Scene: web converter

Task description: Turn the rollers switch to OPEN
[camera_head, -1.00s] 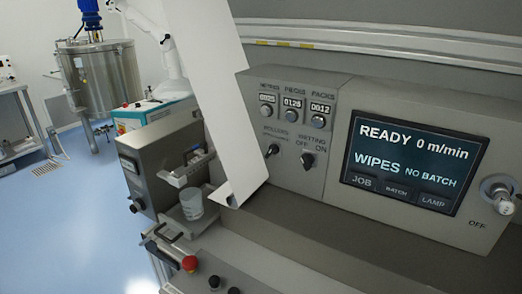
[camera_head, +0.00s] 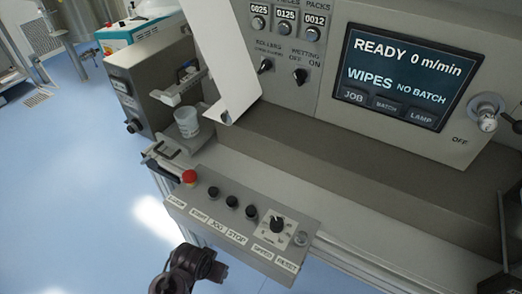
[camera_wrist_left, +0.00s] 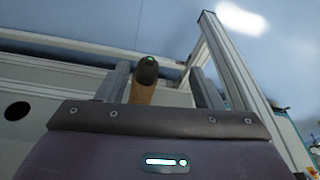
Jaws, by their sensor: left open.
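The rollers switch (camera_head: 265,65) is a small black knob on the grey control panel, under the number counters. It stands tilted, and the small position lettering above it is too blurred to read. The wetting switch (camera_head: 300,76) is just to its right, marked OFF and ON. My left gripper (camera_wrist_left: 158,70) is open in the left wrist view. A dark-tipped brown rod shows between its fingers, and I cannot tell whether it is touched. A dark part of my arm shows at the bottom of the head view, well below the switch. My right gripper is not in view.
A white sheet (camera_head: 222,60) hangs just left of the rollers switch. A button box (camera_head: 240,222) with a red button juts out in front. The display (camera_head: 405,72) is on the right. The grey ledge (camera_head: 330,160) is clear.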

